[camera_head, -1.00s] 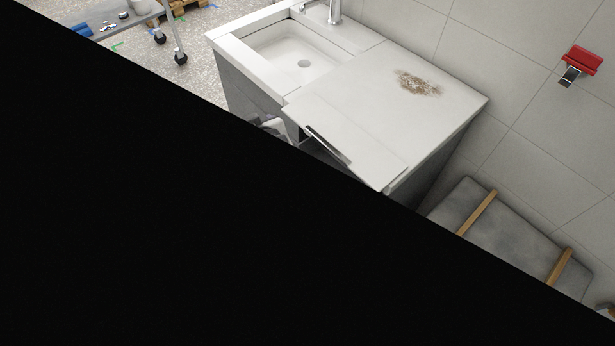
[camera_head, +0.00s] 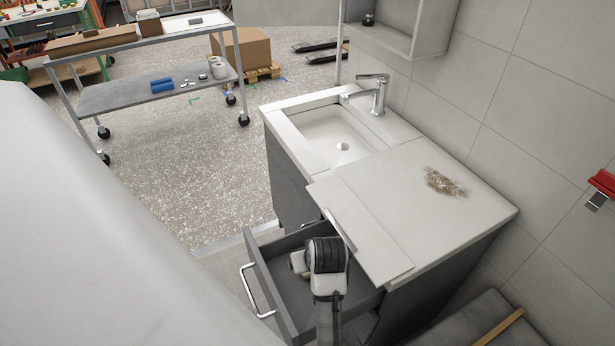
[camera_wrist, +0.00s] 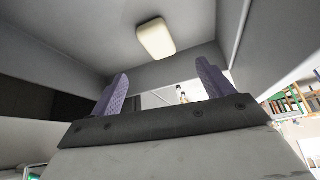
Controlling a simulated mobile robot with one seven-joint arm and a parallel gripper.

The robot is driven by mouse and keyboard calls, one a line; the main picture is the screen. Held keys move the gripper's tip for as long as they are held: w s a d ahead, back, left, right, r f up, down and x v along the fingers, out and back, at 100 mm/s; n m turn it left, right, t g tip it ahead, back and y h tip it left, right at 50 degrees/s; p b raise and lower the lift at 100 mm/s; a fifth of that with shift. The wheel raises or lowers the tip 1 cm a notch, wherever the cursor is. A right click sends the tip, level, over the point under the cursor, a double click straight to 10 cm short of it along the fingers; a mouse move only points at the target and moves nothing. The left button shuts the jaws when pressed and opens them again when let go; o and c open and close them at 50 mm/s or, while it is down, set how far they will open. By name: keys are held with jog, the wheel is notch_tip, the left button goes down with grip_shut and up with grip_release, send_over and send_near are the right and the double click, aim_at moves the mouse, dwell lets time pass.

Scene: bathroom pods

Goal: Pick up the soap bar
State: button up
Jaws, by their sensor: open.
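A cream soap bar (camera_wrist: 155,38) with rounded corners lies on a grey surface in the wrist view, apparently inside the open drawer (camera_head: 262,290). My gripper (camera_wrist: 162,72) has two purple ridged fingers spread wide, with nothing between them. The soap bar appears beyond the fingertips, roughly in line with the gap and apart from both. In the head view my arm reaches down into the drawer under the counter. I cannot make out the soap bar or the fingers there.
A white counter (camera_head: 400,210) with a basin (camera_head: 335,140) and tap (camera_head: 375,92) overhangs part of the drawer. The drawer has a bar handle (camera_head: 252,292) in front. A wall (camera_head: 480,100) stands on the right. A grey trolley (camera_head: 155,85) stands farther off on open floor.

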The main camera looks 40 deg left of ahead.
jog(key=x, duration=0.5)
jog(key=shift+w+a+f+p, duration=0.1)
jog(key=shift+a+f+p, duration=0.1)
jog(key=shift+f+p, duration=0.15)
jog(key=shift+p+x, duration=0.9)
jog(key=shift+x, duration=1.65)
jog(key=shift+d, duration=0.1)
jog(key=c, duration=1.2)
